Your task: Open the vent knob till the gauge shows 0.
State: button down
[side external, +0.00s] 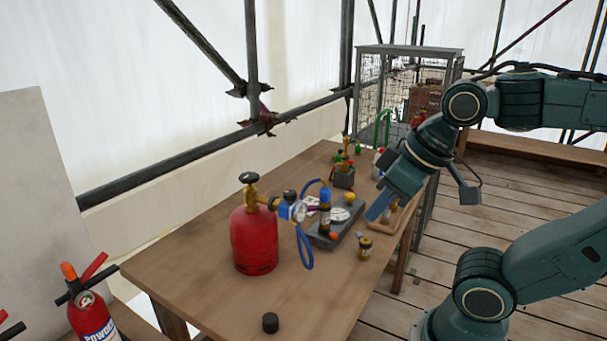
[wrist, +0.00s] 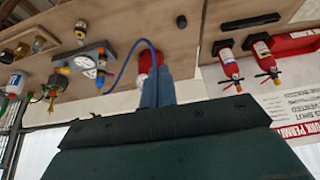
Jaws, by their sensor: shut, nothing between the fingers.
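A grey plate (side external: 322,240) on the table carries a blue upright part (side external: 325,198), a white round dial (side external: 340,214), a yellow knob (side external: 350,197) and an orange-red knob (side external: 334,236). Another white gauge face (side external: 299,212) shows near the brass valve fittings. I cannot tell which knob is the vent knob, and no gauge reading is legible. In the wrist view the plate (wrist: 92,52) lies left of my fingers, with white dials (wrist: 86,63). My gripper (side external: 374,213) is shut and empty, above the table's right side, right of the plate and apart from it. Its blue fingers (wrist: 156,78) show together in the wrist view.
A red gas cylinder (side external: 254,240) with a black top knob (side external: 249,177) stands left of the plate, and a blue hose (side external: 304,250) loops between. A small brass-coloured piece (side external: 364,247), a wooden tray (side external: 388,226) and a black cap (side external: 270,323) are nearby. The table front is mostly clear.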

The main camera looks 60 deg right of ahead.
jog(key=c, duration=1.5)
grip_release()
jog(key=shift+w+r, duration=0.1)
jog(key=o, duration=0.3)
jog(key=shift+w+d+r, duration=0.1)
jog(key=shift+w, duration=0.05)
jog(key=shift+o, duration=0.8)
jog(key=shift+w+d+r, duration=0.15)
jog(key=shift+w+r, duration=0.1)
jog(key=shift+w, duration=0.05)
jog(key=w+d+r+m+g+h, duration=0.1)
jog(key=w+d+r+m+g, duration=0.25)
jog(key=w+d+m, duration=0.95)
jog(key=w+d+f, duration=0.2)
jog(key=d+f, duration=0.3)
jog(key=d, duration=0.5)
jog(key=w+d+f+m+g, duration=0.1)
jog(key=w+d+f, duration=0.2)
jog(key=d, duration=0.7)
jog(key=w+d+f+m+g+y, duration=0.1)
jog(key=w+d+f, duration=0.2)
jog(key=d+f, duration=0.4)
jog(key=d, duration=0.4)
